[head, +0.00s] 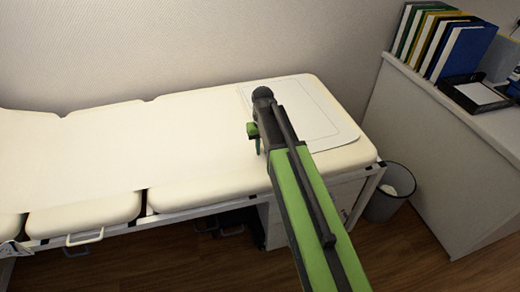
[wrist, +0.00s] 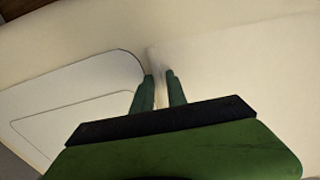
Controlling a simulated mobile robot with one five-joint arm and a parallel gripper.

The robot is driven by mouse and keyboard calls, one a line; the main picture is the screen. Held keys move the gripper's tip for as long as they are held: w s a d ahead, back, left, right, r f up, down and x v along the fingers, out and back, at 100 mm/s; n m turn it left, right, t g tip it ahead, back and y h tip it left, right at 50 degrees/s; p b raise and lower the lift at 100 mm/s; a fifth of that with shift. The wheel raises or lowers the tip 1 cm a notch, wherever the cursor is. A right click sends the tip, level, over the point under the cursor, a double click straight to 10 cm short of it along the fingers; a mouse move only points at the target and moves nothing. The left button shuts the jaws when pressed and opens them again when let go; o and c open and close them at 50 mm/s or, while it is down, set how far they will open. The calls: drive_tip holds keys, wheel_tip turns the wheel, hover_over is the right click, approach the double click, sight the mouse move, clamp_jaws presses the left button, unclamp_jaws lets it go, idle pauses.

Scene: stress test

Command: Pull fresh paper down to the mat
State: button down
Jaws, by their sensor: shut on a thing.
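The white paper (head: 110,140) lies along the padded couch (head: 345,158), from the left part towards the right end. The mat (head: 325,118) is a pale sheet with rounded corners and a thin inner outline, at the couch's right end. My gripper (head: 256,147) is low over the couch at the mat's left side, partly hidden by my arm. In the wrist view my gripper (wrist: 160,76) has its two green fingers close together, shut on the end of the paper (wrist: 240,70). There the mat (wrist: 75,95) lies just left of the fingers.
A wall runs behind the couch. At right stands a cabinet (head: 450,145) with several upright binders (head: 440,40) and a black tray (head: 482,95). A waste bin (head: 390,195) stands on the floor between couch and cabinet. Drawers with handles sit under the couch.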

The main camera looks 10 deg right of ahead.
sight(262, 151)
drive_tip(key=c, duration=1.5)
unclamp_jaws()
drive_tip(key=shift+d, duration=0.1)
drive_tip(key=shift+o, duration=0.9)
drive_tip(key=shift+a, duration=0.2)
drive_tip(key=shift+r, duration=0.15)
wheel_tip(262, 151, up, 17)
drive_tip(key=p, duration=1.7)
